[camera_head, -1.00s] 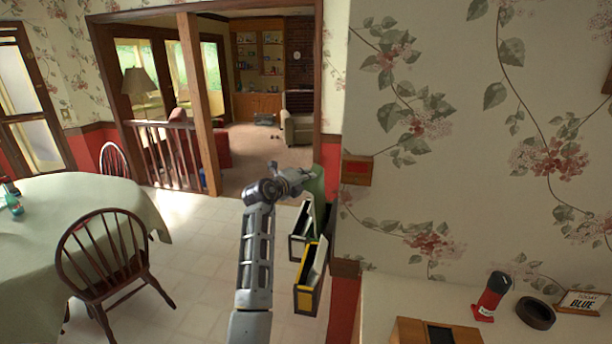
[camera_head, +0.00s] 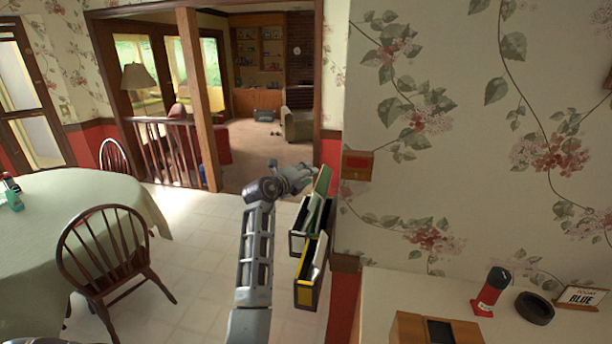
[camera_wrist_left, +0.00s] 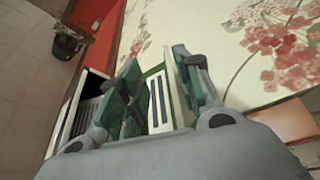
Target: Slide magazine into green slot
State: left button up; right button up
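A thin green magazine (camera_head: 322,181) stands tilted at the upper end of the green-edged slot (camera_head: 298,243) on the wall corner, its lower part hidden. I cannot tell how deep it sits. A yellow-edged slot (camera_head: 305,294) hangs just below and in front. My left gripper (camera_head: 308,176) is beside the magazine's upper part. In the left wrist view its fingers (camera_wrist_left: 160,82) are spread apart, with green and white striped surfaces around and between them; which are magazine and which are slot is hard to tell. My right gripper is not in view.
Open floor lies left, before a chair (camera_head: 105,250) and round table (camera_head: 70,200).

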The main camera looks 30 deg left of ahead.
pick_arm(q)
jog(key=shift+s, duration=0.2)
jog(key=s+a+r, duration=0.1)
jog(key=s+r, duration=0.1)
jog(key=s, duration=0.9)
jog(key=shift+s, duration=0.2)
dwell(0.3)
dwell(0.9)
